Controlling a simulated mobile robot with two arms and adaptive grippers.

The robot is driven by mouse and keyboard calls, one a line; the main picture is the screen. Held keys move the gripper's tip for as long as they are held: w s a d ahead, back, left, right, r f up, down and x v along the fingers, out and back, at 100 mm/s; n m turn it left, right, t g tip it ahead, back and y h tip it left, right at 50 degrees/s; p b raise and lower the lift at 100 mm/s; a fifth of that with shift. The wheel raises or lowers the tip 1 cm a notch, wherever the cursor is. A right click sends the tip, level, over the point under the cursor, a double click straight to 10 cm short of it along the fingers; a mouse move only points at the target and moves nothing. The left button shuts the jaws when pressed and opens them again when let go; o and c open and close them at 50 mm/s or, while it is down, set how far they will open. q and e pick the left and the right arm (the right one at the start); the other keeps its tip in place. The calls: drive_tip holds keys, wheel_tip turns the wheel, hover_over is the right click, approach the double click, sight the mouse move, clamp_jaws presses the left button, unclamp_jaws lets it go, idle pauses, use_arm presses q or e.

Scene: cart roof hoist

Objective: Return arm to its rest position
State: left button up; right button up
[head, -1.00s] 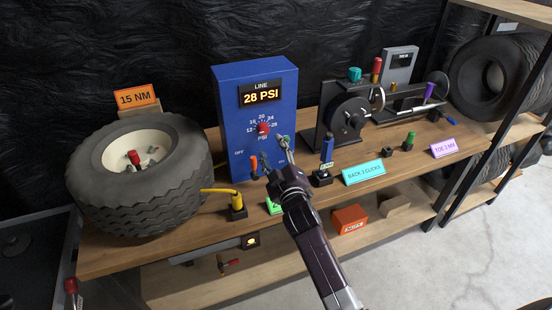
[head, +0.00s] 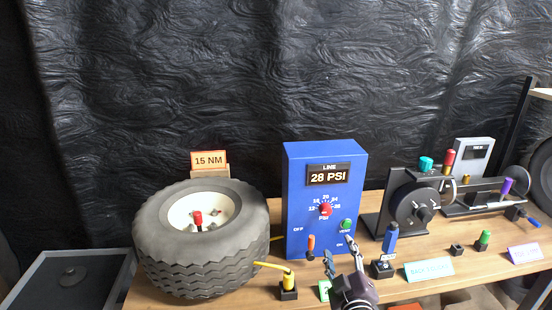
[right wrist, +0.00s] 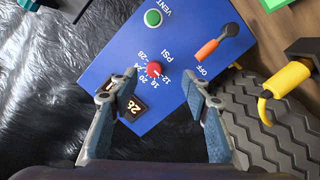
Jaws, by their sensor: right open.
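My right gripper (head: 339,251) is open and empty in front of the lower part of the blue line panel (head: 296,190). It is below and apart from the red PSI knob (head: 325,210). The panel's display (head: 328,175) reads 28 PSI. In the right wrist view the two fingers of the right gripper (right wrist: 160,88) stand wide apart with nothing between them, and the red knob (right wrist: 154,69) shows beyond them. My left gripper is not in view.
The orange-handled lever (head: 311,247) and green button (head: 346,225) are close to the gripper. A tyre (head: 200,262) lies left, with a yellow fitting (head: 289,281) beside it. A blue-handled tool (head: 391,238) and a black fixture (head: 398,200) stand right.

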drive_tip(key=s+d+f+m+g, duration=0.1)
drive_tip(key=s+f+m+g, duration=0.15)
drive_tip(key=s+f, duration=0.45)
drive_tip(key=s+d+f+m+g, duration=0.15)
drive_tip(key=s+f+g, duration=0.25)
drive_tip(key=s, duration=0.5)
drive_tip(key=s+a+f+m+g+y, duration=0.1)
drive_tip(key=s+a+g, duration=0.1)
drive_tip(key=s, duration=0.5)
drive_tip(key=s+a+f+g, duration=0.1)
drive_tip(key=s+f+g, duration=0.15)
drive_tip(key=s, duration=0.45)
drive_tip(key=s+a+f+m+g+y, duration=0.1)
drive_tip(key=s+a+g, duration=0.15)
drive_tip(key=s, duration=0.55)
wheel_tip(320, 180, down, 27)
drive_tip(key=s+g, duration=0.1)
drive_tip(key=g, duration=0.1)
drive_tip(key=s+d+f, duration=0.2)
drive_tip(key=s+f, duration=0.5)
drive_tip(key=s, duration=0.1)
drive_tip(key=s+d+f, duration=0.2)
drive_tip(key=s+f, duration=0.6)
drive_tip(key=s, duration=0.1)
drive_tip(key=shift+s+f+n+g+h, duration=0.2)
drive_tip(key=shift+f+n+g+h, duration=0.1)
drive_tip(key=shift+n+g, duration=0.1)
